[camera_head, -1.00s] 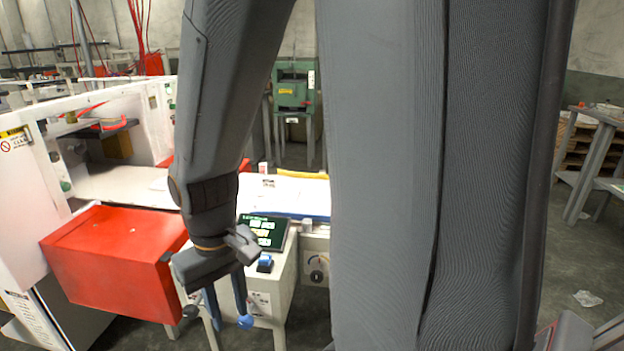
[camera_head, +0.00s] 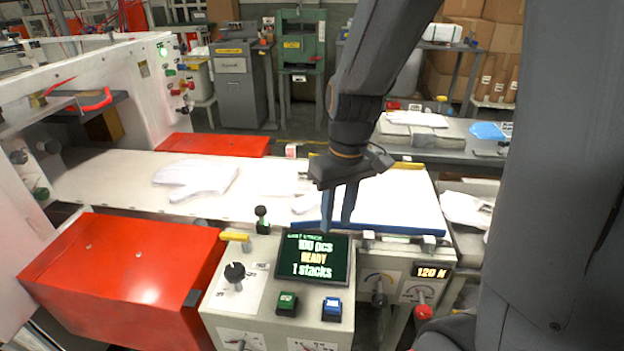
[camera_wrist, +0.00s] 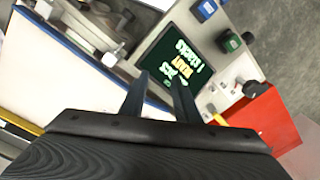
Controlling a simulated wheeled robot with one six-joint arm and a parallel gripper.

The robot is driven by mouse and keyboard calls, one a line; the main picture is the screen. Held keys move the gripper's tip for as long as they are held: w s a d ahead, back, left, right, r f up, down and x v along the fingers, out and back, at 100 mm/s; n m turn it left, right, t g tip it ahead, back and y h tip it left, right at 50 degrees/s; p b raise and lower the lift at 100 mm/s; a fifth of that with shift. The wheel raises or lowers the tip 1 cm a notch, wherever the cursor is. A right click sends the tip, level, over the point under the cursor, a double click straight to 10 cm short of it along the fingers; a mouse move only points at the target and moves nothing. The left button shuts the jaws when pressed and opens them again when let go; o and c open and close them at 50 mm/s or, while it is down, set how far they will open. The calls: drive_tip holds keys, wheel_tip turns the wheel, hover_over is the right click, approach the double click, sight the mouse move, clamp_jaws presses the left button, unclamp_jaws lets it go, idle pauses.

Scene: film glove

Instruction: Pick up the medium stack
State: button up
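White film gloves lie on the white machine bed (camera_head: 110,190) in the head view. A glove-shaped pile (camera_head: 200,178) is at the left, and a fainter white pile (camera_head: 283,180) is near the middle, partly blending with the bed. Another white pile (camera_head: 465,210) lies on the side surface at the right. I cannot tell which is the medium stack. My gripper (camera_head: 337,222) hangs fingers-down over the bed's front edge, right of the middle pile. The wrist view shows its two fingers (camera_wrist: 160,78) apart with nothing held between them.
The control console (camera_head: 255,300) with a lit screen (camera_head: 313,258) stands in front of the bed. A red box (camera_head: 125,265) is at the left. A blue strip (camera_head: 395,228) edges the bed. A back table (camera_head: 440,140) holds more white items.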

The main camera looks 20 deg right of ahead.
drive_tip(key=w+d+r+n+y+p, duration=0.1)
drive_tip(key=w+n+p, duration=0.1)
drive_tip(key=w, duration=0.5)
drive_tip(key=w+d+n+y+p, duration=0.1)
drive_tip(key=w+n, duration=0.2)
drive_tip(key=w, duration=0.5)
drive_tip(key=n+t+y+p, duration=0.1)
drive_tip(key=n+t+p, duration=0.15)
drive_tip(key=n, duration=0.35)
approach(299, 182)
drive_tip(key=shift+g, duration=0.35)
drive_tip(key=shift+w+a+f+p, duration=0.1)
drive_tip(key=shift+w+f+p, duration=0.2)
drive_tip(key=shift+f+p, duration=0.45)
drive_tip(key=shift+w+a+f+p, duration=0.1)
drive_tip(key=shift+w+f+p, duration=0.15)
drive_tip(key=shift+f+p, duration=0.5)
drive_tip(key=shift+w+a+f+p, duration=0.1)
drive_tip(key=shift+w+f+p, duration=0.25)
drive_tip(key=shift+f, duration=0.7)
clamp_jaws()
